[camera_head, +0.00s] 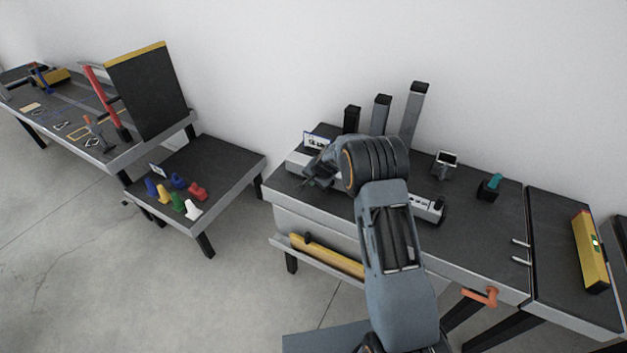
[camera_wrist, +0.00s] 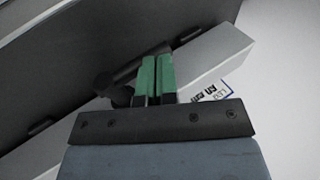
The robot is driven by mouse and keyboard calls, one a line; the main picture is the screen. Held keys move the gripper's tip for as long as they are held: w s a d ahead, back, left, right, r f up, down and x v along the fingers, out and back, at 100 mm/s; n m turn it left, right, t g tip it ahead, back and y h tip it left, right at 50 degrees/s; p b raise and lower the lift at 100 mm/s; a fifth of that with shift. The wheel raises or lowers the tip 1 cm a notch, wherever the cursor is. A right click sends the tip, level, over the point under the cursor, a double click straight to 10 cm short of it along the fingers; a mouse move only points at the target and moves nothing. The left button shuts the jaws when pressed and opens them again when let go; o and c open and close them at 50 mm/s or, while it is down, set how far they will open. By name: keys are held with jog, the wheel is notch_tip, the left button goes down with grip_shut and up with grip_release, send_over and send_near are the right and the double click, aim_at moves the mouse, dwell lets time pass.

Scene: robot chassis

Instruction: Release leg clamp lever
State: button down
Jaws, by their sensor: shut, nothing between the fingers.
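My gripper (camera_head: 314,180) is over the left end of the middle workbench, low in front of a light grey block. In the wrist view its green fingers (camera_wrist: 155,80) are together and empty. A dark rod-like part with a rounded end (camera_wrist: 118,90), possibly the clamp lever, shows beside and behind the fingers; I cannot tell whether they touch it. The grey block (camera_wrist: 215,55) runs diagonally behind, with a small printed label (camera_wrist: 212,92). An orange lever-shaped handle (camera_head: 482,296) sits at the bench's front edge, well away from my gripper.
Three upright posts, the tallest (camera_head: 414,112) at right, stand behind my arm. A small screen device (camera_head: 446,160) and a teal-topped part (camera_head: 491,185) stand on the bench to the right. A yellow level (camera_head: 590,250) lies far right. A low table (camera_head: 225,165) stands left.

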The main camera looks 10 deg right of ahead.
jog(key=shift+a+r, duration=0.15)
jog(key=shift+r, duration=0.25)
notch_tip(320, 180, up, 13)
jog(key=s+a+p, duration=0.1)
jog(key=s, duration=0.1)
jog(key=shift+a, duration=0.2)
jog(key=shift+s, duration=0.1)
jog(key=s+d+r+n+h, duration=0.1)
jog(key=s+d+r+n, duration=0.2)
jog(key=s, duration=1.4)
jog(key=s+d+r+n+g+h, duration=0.1)
jog(key=s+r+n, duration=0.4)
jog(key=s, duration=1.2)
notch_tip(320, 180, up, 2)
jog(key=shift+d+r+h, duration=0.2)
jog(key=shift+d+h, duration=0.3)
jog(key=shift+d, duration=0.4)
jog(key=shift+a, duration=0.1)
